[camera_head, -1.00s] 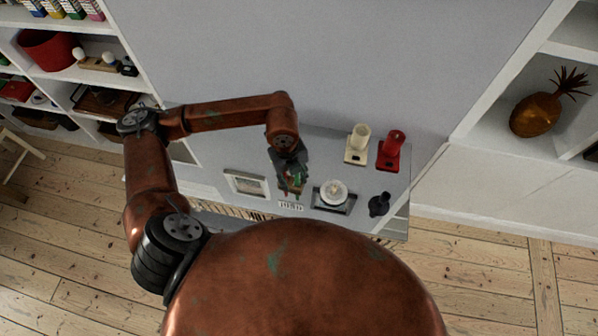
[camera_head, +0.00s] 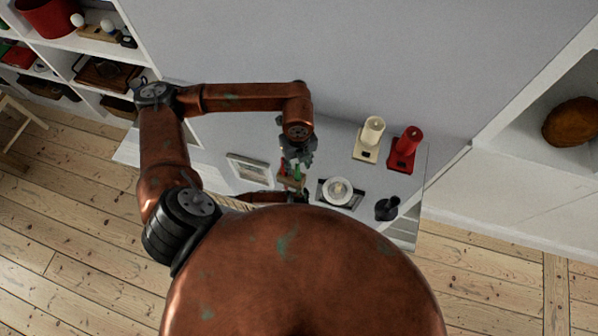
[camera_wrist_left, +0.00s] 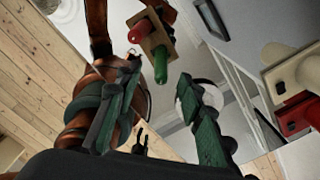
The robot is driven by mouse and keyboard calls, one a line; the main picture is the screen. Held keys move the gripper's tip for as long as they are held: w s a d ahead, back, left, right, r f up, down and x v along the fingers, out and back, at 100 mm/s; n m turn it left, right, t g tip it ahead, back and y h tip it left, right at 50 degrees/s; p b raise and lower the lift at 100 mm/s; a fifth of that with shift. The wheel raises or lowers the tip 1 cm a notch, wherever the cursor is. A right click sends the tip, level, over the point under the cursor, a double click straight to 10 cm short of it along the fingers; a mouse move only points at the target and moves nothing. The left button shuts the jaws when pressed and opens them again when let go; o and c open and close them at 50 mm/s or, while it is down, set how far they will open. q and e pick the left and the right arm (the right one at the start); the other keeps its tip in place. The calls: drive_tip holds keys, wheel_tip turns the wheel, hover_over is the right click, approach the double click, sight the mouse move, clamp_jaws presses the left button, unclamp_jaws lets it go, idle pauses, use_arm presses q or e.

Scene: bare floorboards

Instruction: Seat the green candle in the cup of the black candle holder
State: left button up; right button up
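The green candle (camera_head: 298,173) lies with a red candle (camera_wrist_left: 140,32) at a wooden block (camera_wrist_left: 155,40); the green candle also shows in the left wrist view (camera_wrist_left: 160,66). My left gripper (camera_head: 294,164) is over the block. In the left wrist view its green-padded fingers (camera_wrist_left: 160,118) are apart with nothing clasped between them. A small black object that looks like the black candle holder (camera_head: 387,208) stands at the table's right; its cup is too small to make out. My right gripper (camera_head: 302,196) is partly hidden behind my body, close by the block.
A white dish with a pale candle on a black tray (camera_head: 322,192) stands just right of the left gripper. A cream holder (camera_head: 369,140) and a red holder (camera_head: 404,150) stand farther back right. A picture frame (camera_head: 249,171) lies left. A wall closes the back.

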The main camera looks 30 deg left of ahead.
sight(298, 171)
use_arm(q)
drive_tip(key=f, duration=0.5)
drive_tip(key=shift+w+a+f, duration=0.15)
drive_tip(key=shift+a+f, duration=0.1)
drive_tip(key=shift+f, duration=0.05)
drive_tip(key=shift+c, duration=0.5)
clamp_jaws()
